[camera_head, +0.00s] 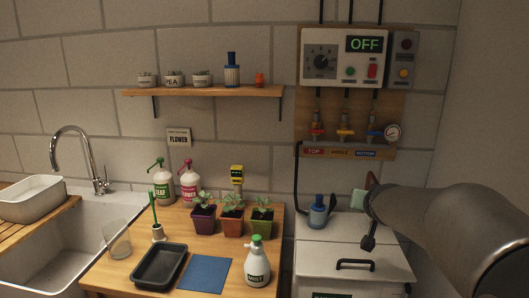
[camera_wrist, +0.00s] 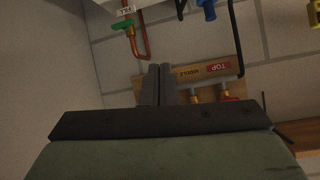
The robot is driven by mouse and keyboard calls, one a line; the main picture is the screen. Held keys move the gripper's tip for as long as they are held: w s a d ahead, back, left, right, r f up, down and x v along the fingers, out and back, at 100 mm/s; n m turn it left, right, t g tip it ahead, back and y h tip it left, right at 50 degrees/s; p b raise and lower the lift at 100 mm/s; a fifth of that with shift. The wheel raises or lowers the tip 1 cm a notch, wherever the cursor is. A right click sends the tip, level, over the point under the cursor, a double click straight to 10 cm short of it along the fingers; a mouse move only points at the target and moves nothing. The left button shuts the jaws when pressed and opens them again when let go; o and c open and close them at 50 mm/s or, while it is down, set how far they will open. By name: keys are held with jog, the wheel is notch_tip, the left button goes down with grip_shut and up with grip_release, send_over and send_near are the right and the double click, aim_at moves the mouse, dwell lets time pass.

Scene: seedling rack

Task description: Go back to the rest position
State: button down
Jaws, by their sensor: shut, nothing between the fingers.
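My arm comes in from the right in the camera_head view, over the white lidded chest (camera_head: 335,258). In the wrist view my gripper (camera_wrist: 156,84) is shut, its two grey fingers together with nothing between them. It is in front of the wall by the valve board (camera_head: 350,112); I cannot tell the exact gap. In the camera_head view the fingers are not clearly seen behind my wrist. The red (camera_head: 317,131), yellow (camera_head: 344,131) and blue (camera_head: 373,134) valves are above and left of my wrist.
A control box (camera_head: 343,57) reads OFF above the valves. A gauge (camera_head: 392,132) sits right of them. A blue bottle (camera_head: 318,212) stands on the chest, left of my wrist. Potted seedlings (camera_head: 232,222) and a white spray bottle (camera_head: 257,270) stand on the wooden table.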

jog(key=s+a+f+n+g+y, duration=0.1)
jog(key=s+a+f+g, duration=0.2)
jog(key=s, duration=0.8)
jog(key=s+a+f+n+g+y+p, duration=0.1)
jog(key=s+a+f+g, duration=0.3)
jog(key=s, duration=0.7)
jog(key=s+a+f+n+g, duration=0.2)
jog(key=s+a+f+g, duration=0.2)
jog(key=s, duration=0.7)
notch_tip(320, 180, down, 3)
jog(key=shift+a+f+n+y+p, duration=0.1)
jog(key=shift+a+n+y+p, duration=0.3)
jog(key=shift+a, duration=0.65)
